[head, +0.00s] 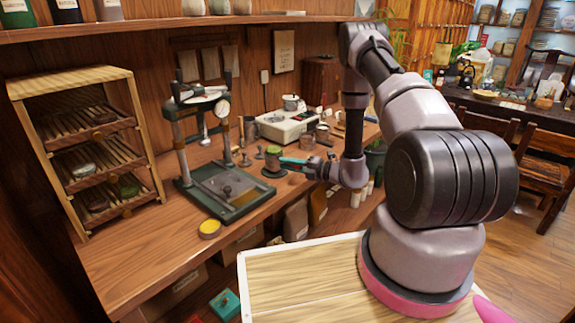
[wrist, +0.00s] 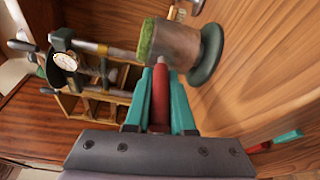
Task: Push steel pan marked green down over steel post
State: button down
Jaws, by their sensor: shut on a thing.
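The steel pan marked green (head: 273,154) is a short metal cup with a green, textured top. It is at the front edge of the bench, at or on a round dark green base (head: 274,171). In the wrist view the pan (wrist: 172,42) lies sideways in the picture, its green end left and the dark base (wrist: 209,55) right. My gripper (head: 286,160) is beside the pan, and its teal fingers (wrist: 160,75) are shut on a red handle (wrist: 160,100) that points to the pan's side. The steel post is not visible between pan and base; I cannot tell how far down the pan sits.
A press with a dial (head: 222,108) stands on a dark plate left of the pan. A wooden rack (head: 70,110) is farther left. A white scale (head: 285,127) stands behind. Small dark stands (head: 259,152) are close by. A yellow tin (head: 209,228) sits at the front edge.

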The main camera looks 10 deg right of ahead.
jog(key=shift+f, duration=0.8)
jog(key=c, duration=0.7)
grip_release()
